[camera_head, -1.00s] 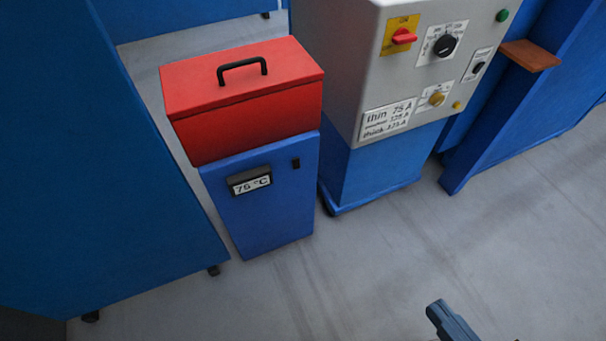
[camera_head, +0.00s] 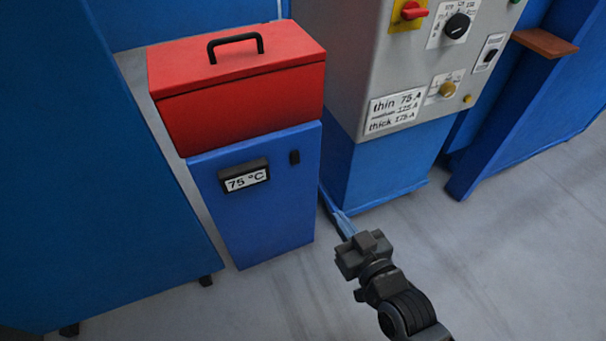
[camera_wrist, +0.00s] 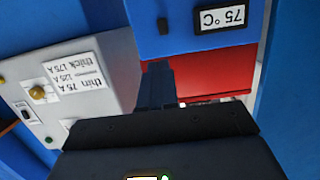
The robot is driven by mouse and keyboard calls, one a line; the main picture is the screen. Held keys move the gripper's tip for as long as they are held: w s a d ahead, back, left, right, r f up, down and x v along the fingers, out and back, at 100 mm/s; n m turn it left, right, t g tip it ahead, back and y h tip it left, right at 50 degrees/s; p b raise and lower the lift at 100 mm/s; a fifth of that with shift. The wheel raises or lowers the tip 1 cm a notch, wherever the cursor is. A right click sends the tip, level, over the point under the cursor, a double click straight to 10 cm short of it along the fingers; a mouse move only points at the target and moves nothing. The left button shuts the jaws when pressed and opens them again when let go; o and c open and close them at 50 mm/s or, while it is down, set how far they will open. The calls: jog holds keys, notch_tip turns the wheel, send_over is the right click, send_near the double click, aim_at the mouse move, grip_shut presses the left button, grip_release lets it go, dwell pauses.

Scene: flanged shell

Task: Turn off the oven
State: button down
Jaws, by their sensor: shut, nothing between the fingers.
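The oven is a blue box (camera_head: 255,220) with a red lid (camera_head: 240,90) and a black handle on top. Its front has a display (camera_head: 245,178) reading 75 °C and a small black switch (camera_head: 295,157) to the right of it. In the wrist view, the display (camera_wrist: 220,17) and the switch (camera_wrist: 163,25) appear upside down near the top. My gripper (camera_head: 336,216) is shut and empty, in front of the oven's lower right side and apart from the switch. Its fingers also show in the wrist view (camera_wrist: 157,75), with the red lid behind them.
A grey machine (camera_head: 400,70) on a blue base stands right of the oven, with a red knob, a black dial and a label. A blue cabinet (camera_head: 90,190) stands close on the left. The grey floor (camera_head: 480,270) in front is clear.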

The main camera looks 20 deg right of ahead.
aim_at(298, 161)
jog(key=w+f+b, duration=0.1)
jog(key=w, duration=0.5)
jog(key=shift+w+d+f, duration=0.15)
jog(key=shift+w+f, duration=0.15)
jog(key=shift+f, duration=0.05)
jog(key=w, duration=0.4)
jog(key=w+f, duration=0.1)
jog(key=w, duration=0.4)
jog(key=w+f, duration=0.1)
jog(key=w, duration=0.3)
jog(key=shift+w+f, duration=0.2)
jog(key=shift+w, duration=0.2)
jog(key=shift+f+b, duration=0.1)
jog(key=shift+b, duration=0.2)
